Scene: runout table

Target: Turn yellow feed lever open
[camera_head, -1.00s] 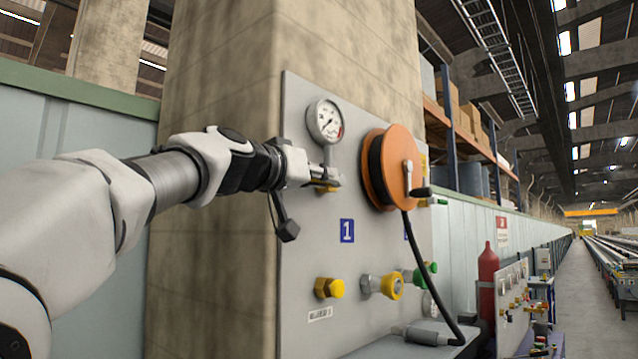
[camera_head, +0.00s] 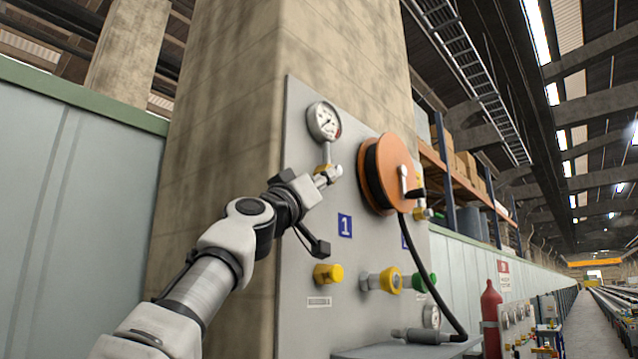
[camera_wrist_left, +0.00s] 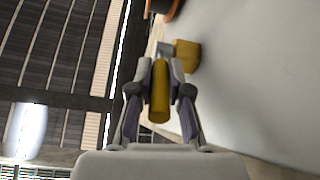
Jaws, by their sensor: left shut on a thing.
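The yellow feed lever (camera_wrist_left: 159,92) lies between the fingers of my left gripper (camera_wrist_left: 158,75) in the left wrist view. The fingers are shut on it from both sides. Its brass-yellow valve body (camera_wrist_left: 186,55) shows just beyond, against the grey panel. In the head view my left gripper (camera_head: 326,178) is at the panel, below the pressure gauge (camera_head: 323,122), and hides most of the lever. The arm reaches up to it from the lower left. My right gripper does not show.
The grey panel (camera_head: 305,240) carries an orange hose reel (camera_head: 398,172) right of my gripper. Below are a yellow knob (camera_head: 328,274), a yellow-ringed coupling (camera_head: 390,280) and a blue "1" sign (camera_head: 345,226). A concrete pillar (camera_head: 225,130) stands behind the panel.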

